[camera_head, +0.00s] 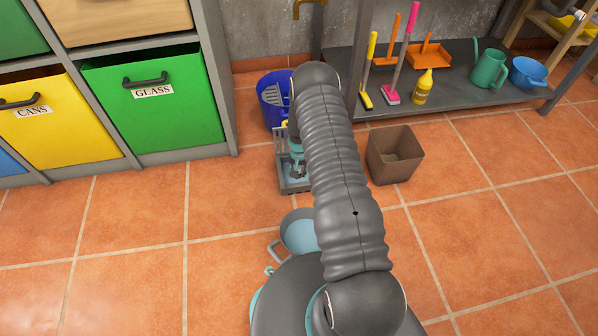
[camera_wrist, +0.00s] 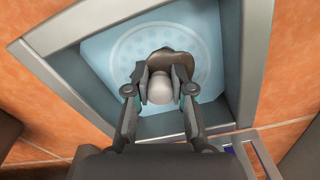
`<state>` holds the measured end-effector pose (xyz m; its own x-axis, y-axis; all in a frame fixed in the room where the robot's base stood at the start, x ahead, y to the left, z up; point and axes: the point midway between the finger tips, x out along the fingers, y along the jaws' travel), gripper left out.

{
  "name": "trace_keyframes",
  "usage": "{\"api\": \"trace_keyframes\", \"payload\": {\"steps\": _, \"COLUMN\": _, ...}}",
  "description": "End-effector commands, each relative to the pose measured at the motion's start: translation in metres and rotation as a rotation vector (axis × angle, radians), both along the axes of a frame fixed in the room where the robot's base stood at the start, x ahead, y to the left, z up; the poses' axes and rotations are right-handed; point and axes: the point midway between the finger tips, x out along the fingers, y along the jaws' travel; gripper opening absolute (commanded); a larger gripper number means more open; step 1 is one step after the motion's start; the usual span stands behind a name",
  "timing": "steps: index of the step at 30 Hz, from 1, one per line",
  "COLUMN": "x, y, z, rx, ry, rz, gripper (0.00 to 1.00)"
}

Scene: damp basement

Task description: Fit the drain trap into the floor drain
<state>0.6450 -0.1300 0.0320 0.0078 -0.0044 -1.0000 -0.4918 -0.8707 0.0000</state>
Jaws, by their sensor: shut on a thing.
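The floor drain shows in the wrist view as a grey square frame (camera_wrist: 257,50) around a pale blue surface with a ring of dots. In the head view its grey frame (camera_head: 296,188) lies on the tiles, partly hidden by my arm. My gripper (camera_wrist: 160,84) is over the framed opening, its fingers shut on a pale grey rounded piece (camera_wrist: 160,93), which I take to be the drain trap. A brown patch shows just beyond the fingers; I cannot tell what it is. Whether the piece touches the drain is unclear. My gripper also shows in the head view (camera_head: 297,168).
A blue bucket (camera_head: 268,112) stands behind the drain. A brown bin (camera_head: 395,156) is to its right. A pale blue pot (camera_head: 298,232) is nearer me. Recycling cabinets (camera_head: 155,100) fill the left; a shelf (camera_head: 450,105) is back right. Open tiles lie left and right.

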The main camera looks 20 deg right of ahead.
Motion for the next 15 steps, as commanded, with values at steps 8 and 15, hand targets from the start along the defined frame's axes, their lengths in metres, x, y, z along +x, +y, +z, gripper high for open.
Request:
{"api": "trace_keyframes", "payload": {"steps": 8, "x": 0.0000, "y": 0.0000, "z": 0.0000, "rx": 0.000, "ry": 0.000, "rz": 0.000, "gripper": 0.47}}
{"api": "trace_keyframes", "payload": {"steps": 15, "x": 0.0000, "y": 0.0000, "z": 0.0057, "rx": 0.000, "ry": 0.000, "rz": 0.000, "gripper": 0.47}}
